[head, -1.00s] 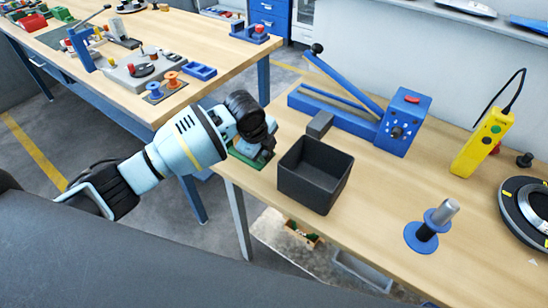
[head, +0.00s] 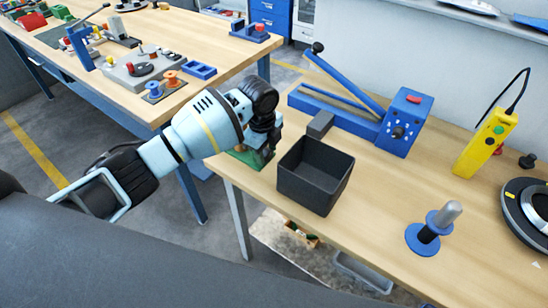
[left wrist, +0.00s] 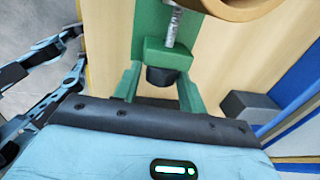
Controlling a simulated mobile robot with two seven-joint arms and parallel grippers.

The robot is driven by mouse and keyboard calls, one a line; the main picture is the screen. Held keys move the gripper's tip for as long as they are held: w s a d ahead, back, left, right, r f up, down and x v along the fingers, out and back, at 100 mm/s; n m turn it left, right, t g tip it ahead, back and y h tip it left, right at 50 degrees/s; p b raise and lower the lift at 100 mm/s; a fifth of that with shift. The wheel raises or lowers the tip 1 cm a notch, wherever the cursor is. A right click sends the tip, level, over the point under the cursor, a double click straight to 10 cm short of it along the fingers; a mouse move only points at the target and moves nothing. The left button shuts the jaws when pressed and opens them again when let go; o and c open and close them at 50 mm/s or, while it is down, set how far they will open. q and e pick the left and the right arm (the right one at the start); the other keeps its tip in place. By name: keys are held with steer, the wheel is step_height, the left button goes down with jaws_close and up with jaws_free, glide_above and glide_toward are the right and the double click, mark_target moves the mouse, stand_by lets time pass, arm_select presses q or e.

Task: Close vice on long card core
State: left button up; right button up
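The green vice (head: 246,157) sits at the near left edge of the right bench, mostly hidden behind my left gripper (head: 268,138). In the left wrist view the green vice (left wrist: 168,56) shows its metal screw (left wrist: 173,28) and a dark knob below it. The tan rounded end of the card core (left wrist: 225,10) shows at the top edge; the rest is cut off. Black and light-blue linkages stand at the left of that view. The gap between my left fingertips is not clear, nor whether they touch the vice. The vice jaws are hidden. My right gripper is not in view.
An open dark bin (head: 315,175) stands just right of the vice. Behind it are a grey block (head: 320,123) and a blue lever machine (head: 400,122). A blue spool stand (head: 430,235) and yellow pendant (head: 484,145) are farther right. Bare bench lies between.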

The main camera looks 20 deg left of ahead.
arm_select(q)
steer(key=shift+o, duration=0.2)
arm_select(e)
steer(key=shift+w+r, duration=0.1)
arm_select(q)
steer(key=shift+r+t+p, duration=0.25)
steer(key=shift+t+p, duration=0.1)
steer(key=shift+t, duration=0.15)
steer(key=shift+s+a+f+t+h, duration=0.1)
steer(key=shift+s+f+t+h, duration=0.1)
steer(key=shift+t+h, duration=0.15)
steer(key=shift+w, duration=0.1)
steer(key=shift+f, duration=0.1)
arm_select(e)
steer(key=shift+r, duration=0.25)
arm_select(q)
steer(key=shift+s+t+h, duration=0.25)
steer(key=shift+t+h, duration=0.1)
steer(key=shift+t, duration=0.5)
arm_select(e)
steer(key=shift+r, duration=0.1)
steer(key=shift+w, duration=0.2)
